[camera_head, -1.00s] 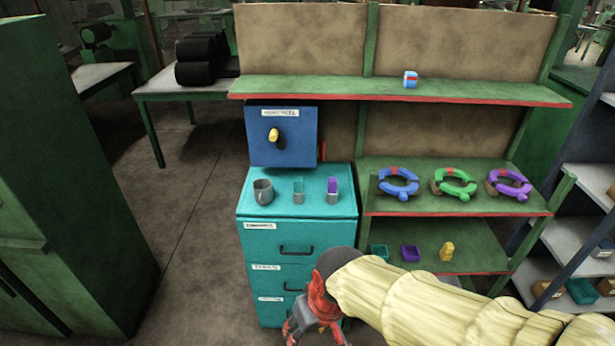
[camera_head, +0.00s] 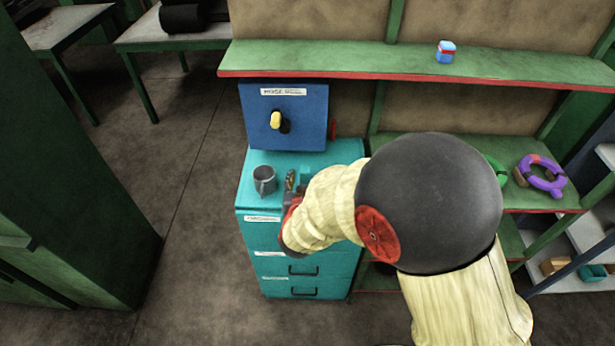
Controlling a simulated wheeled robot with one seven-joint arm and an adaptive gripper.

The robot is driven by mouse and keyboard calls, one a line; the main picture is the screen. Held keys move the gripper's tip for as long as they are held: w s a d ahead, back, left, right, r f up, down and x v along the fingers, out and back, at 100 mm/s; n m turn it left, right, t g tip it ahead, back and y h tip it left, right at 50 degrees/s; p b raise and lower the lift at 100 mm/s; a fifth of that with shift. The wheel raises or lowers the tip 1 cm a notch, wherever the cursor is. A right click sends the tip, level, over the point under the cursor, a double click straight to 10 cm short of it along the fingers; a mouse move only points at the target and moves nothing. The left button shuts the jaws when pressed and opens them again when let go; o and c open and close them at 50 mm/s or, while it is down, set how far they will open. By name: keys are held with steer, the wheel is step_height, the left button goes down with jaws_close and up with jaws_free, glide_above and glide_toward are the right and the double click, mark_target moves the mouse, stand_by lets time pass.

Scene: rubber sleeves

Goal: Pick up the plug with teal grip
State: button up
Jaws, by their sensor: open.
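The plug with teal grip (camera_head: 305,174) stands on the teal cabinet's top. Only a small piece of its teal grip shows, just right of my gripper's fingers. My gripper (camera_head: 291,183) is over the front of the cabinet top, close to the plug's left side, and open. I cannot tell whether a finger touches the plug. My padded arm hides the plug's lower part and the plug with purple grip beside it.
A grey mug (camera_head: 265,180) stands left of my gripper on the teal cabinet (camera_head: 251,203). A blue box (camera_head: 284,115) with a yellow-and-black knob stands behind. A green shelf (camera_head: 400,66) holds a small blue-and-red item (camera_head: 446,52). A purple ring (camera_head: 541,176) lies at right.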

mark_target(305, 170)
steer(key=b+x, duration=0.2)
steer(key=x, duration=0.6)
steer(key=shift+s+a+f, duration=0.1)
steer(key=c, duration=1.1)
jaws_close()
